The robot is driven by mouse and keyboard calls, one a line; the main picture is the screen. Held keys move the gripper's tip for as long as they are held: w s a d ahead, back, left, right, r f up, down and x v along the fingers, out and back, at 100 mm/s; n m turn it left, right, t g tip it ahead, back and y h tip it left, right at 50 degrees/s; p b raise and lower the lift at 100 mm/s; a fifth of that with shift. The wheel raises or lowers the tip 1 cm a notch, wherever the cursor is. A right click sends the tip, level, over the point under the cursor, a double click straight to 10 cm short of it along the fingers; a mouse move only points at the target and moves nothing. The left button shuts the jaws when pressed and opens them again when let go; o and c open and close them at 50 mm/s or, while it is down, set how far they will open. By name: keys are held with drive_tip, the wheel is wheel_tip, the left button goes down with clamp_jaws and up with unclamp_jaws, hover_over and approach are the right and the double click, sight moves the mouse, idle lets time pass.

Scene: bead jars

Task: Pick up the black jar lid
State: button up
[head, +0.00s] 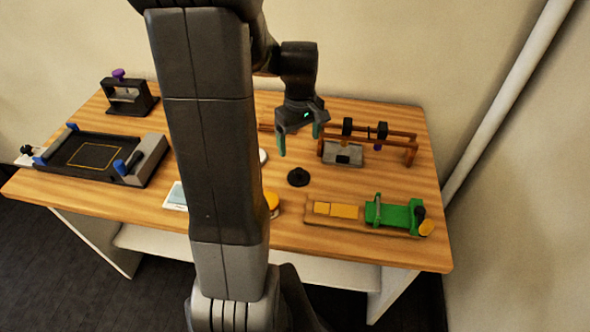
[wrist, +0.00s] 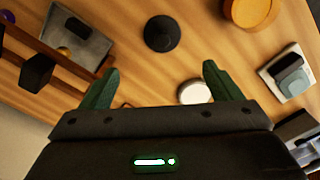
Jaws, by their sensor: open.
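The black jar lid (head: 298,177) is a small dark disc with a knob, lying on the wooden table (head: 390,190). In the wrist view the lid (wrist: 161,33) is at the top middle, ahead of the fingertips and roughly centred between them. My gripper (head: 299,139) is open and empty, held above the table behind the lid. Its two green fingers also show in the wrist view (wrist: 160,76), apart from the lid.
A wooden rack (head: 400,150) with a grey block (head: 343,153) stands right of my gripper. A board with a green device (head: 395,214) lies front right. A yellow-orange jar (wrist: 250,10) and white disc (wrist: 194,92) are near the lid. A black tray (head: 95,155) is far left.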

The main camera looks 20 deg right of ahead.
hover_over(299, 170)
drive_tip(key=f, duration=0.5)
drive_tip(key=shift+w+d+f, duration=0.15)
drive_tip(key=shift+w+f, duration=0.2)
drive_tip(key=shift+f, duration=0.05)
drive_tip(key=f, duration=0.4)
drive_tip(key=shift+s+p, duration=0.3)
drive_tip(key=shift+p, duration=0.1)
drive_tip(key=shift+f, duration=0.8)
drive_tip(key=c, duration=1.1)
drive_tip(key=shift+o, duration=0.2)
